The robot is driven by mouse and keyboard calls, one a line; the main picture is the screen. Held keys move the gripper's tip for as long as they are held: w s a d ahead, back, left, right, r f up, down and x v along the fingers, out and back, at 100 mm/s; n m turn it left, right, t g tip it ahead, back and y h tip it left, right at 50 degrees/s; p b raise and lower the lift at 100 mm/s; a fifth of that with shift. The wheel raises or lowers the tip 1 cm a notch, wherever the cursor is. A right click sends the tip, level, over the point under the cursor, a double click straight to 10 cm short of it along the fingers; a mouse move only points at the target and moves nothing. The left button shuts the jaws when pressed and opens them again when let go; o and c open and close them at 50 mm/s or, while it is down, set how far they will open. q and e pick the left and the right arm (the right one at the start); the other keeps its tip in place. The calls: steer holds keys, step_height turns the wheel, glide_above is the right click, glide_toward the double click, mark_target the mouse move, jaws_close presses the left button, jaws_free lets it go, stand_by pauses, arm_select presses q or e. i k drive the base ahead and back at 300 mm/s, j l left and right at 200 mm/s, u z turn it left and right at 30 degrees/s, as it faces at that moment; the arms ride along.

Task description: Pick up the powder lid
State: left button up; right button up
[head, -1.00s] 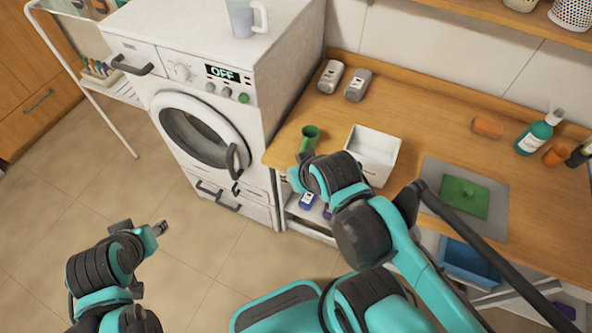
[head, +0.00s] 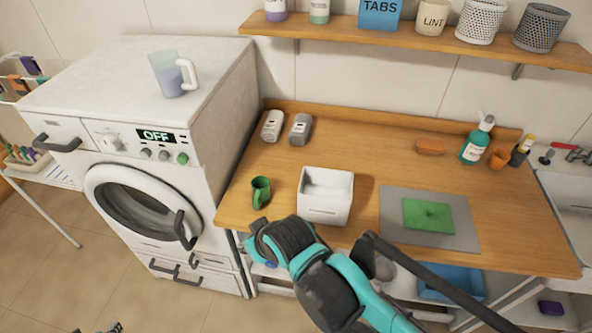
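A flat green square piece with a small raised knob (head: 428,215) lies on a grey mat (head: 465,238) at the right of the wooden counter. It looks like the powder lid. An open white box (head: 326,197) stands left of the mat. My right gripper (head: 256,240) is at the counter's front edge, left of and below the white box and away from the green lid. Its fingers are mostly hidden, so I cannot tell whether it is open. Only the tip of my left gripper (head: 105,328) shows at the bottom edge, low over the floor.
A green cup (head: 260,192) stands left of the white box. Two grey devices (head: 272,126) (head: 300,129) lie at the back left. A sponge (head: 431,147), spray bottle (head: 475,140) and orange cup (head: 499,158) stand at the back right. The counter's middle is clear.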

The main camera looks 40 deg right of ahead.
mark_target(418, 213)
steer(key=z, duration=1.6)
